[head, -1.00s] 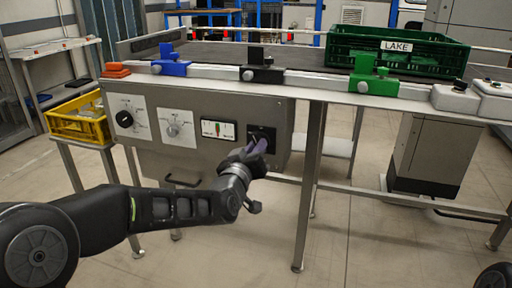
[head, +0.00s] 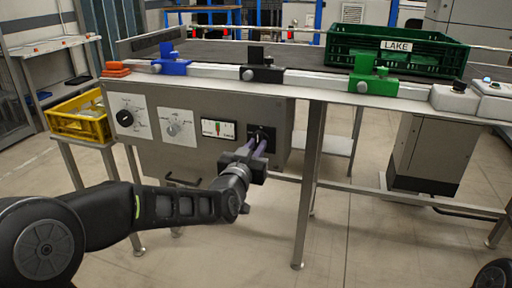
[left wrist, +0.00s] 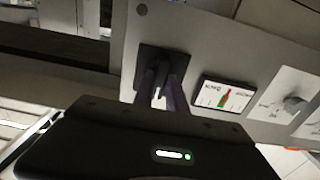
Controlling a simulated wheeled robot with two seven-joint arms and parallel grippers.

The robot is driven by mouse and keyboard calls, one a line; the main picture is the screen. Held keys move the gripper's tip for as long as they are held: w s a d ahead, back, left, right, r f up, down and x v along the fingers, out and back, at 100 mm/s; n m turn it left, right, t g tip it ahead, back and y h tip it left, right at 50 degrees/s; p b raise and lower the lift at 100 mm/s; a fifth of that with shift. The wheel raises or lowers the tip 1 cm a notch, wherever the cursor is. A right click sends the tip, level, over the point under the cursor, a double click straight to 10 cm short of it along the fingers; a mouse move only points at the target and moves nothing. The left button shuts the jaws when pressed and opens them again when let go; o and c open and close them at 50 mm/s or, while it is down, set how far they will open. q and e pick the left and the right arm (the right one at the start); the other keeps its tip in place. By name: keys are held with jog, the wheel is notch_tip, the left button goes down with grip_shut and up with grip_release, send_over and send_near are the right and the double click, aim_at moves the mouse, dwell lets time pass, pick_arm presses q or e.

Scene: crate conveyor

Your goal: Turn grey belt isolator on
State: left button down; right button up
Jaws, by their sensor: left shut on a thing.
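A rotary switch on a square black plate (head: 271,131) sits at the right end of the grey control panel. In the left wrist view the black plate (left wrist: 148,62) and the dark grip of the switch show at the fingertips. My left gripper (head: 260,142) is shut on this grip, with one purplish finger on each side. In the left wrist view the left gripper (left wrist: 161,85) reaches up to the plate. The fingers hide part of the grip, so its exact angle is hard to read. My right gripper is not in view.
Left of the switch are a gauge (head: 218,129), a grey dial (head: 173,127) and a black dial (head: 125,118). Above runs the conveyor with blue (head: 171,67), black (head: 262,74) and green (head: 372,86) blocks and a green LAKE crate (head: 460,58). A yellow crate (head: 78,125) stands left.

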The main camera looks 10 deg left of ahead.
pick_arm(q)
jog(key=shift+f, duration=0.1)
jog(key=c, duration=1.3)
grip_release()
jog(key=shift+c, duration=0.2)
jog(key=shift+s, duration=0.1)
jog(key=s+p, duration=0.1)
jog(key=s, duration=0.6)
jog(key=shift+s+a+p, duration=0.2)
jog(key=shift+s+p, duration=0.1)
